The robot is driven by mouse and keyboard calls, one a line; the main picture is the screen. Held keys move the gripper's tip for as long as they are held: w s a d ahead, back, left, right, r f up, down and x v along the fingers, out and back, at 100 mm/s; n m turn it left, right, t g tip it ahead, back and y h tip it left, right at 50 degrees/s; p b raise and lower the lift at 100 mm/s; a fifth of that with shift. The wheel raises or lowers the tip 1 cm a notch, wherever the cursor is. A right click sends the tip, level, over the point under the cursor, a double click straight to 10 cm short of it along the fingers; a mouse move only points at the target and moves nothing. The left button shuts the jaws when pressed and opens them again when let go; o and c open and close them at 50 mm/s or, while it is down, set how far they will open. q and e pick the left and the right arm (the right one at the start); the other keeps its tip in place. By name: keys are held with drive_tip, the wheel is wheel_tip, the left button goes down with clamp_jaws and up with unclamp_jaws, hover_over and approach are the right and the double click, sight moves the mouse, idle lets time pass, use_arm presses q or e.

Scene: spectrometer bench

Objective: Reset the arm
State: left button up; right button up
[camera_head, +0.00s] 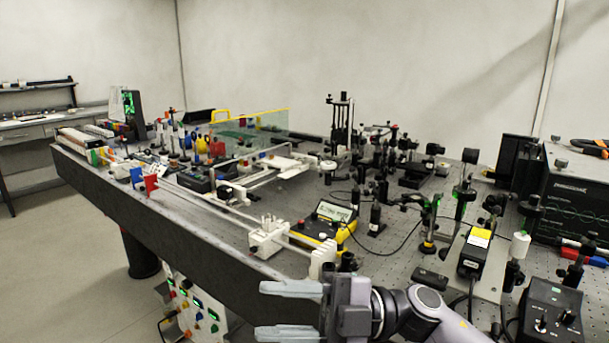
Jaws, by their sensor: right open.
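My right gripper (290,311) is in the lower middle of the head view, in front of the bench's near edge. Its two grey fingers point left and stand apart, with nothing between them. My right arm (425,312) comes in from the lower right, bent, beside the near edge of the optical bench (190,240). My left gripper and left arm do not show in this view.
The bench is crowded with optical mounts, white rails and a yellow-framed meter (335,212). A black control box (548,312) and an oscilloscope (572,205) stand at the right. A panel with coloured knobs (192,305) is below the edge. The floor at left is clear.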

drive_tip(key=w+d+f+m+t+h, duration=0.2)
drive_tip(key=d+f+m+t+h, duration=0.35)
drive_tip(key=f+m+t, duration=0.45)
drive_tip(key=w+d+f+m+t+h, duration=0.2)
drive_tip(key=d+f+m+t+h, duration=0.4)
drive_tip(key=m+t, duration=0.65)
drive_tip(key=s+d+f+m+g+h, duration=0.3)
drive_tip(key=s+d+f+g, duration=0.1)
drive_tip(key=s+f, duration=0.4)
drive_tip(key=s+d+f+m+g+h, duration=0.3)
drive_tip(key=s+d+f, duration=0.4)
drive_tip(key=f, duration=0.5)
drive_tip(key=shift+s+d+m+g+p, duration=0.25)
drive_tip(key=shift+s+m+g+p, duration=0.15)
drive_tip(key=shift+s+m+g, duration=0.3)
drive_tip(key=shift+w, duration=0.15)
drive_tip(key=shift+h, duration=0.25)
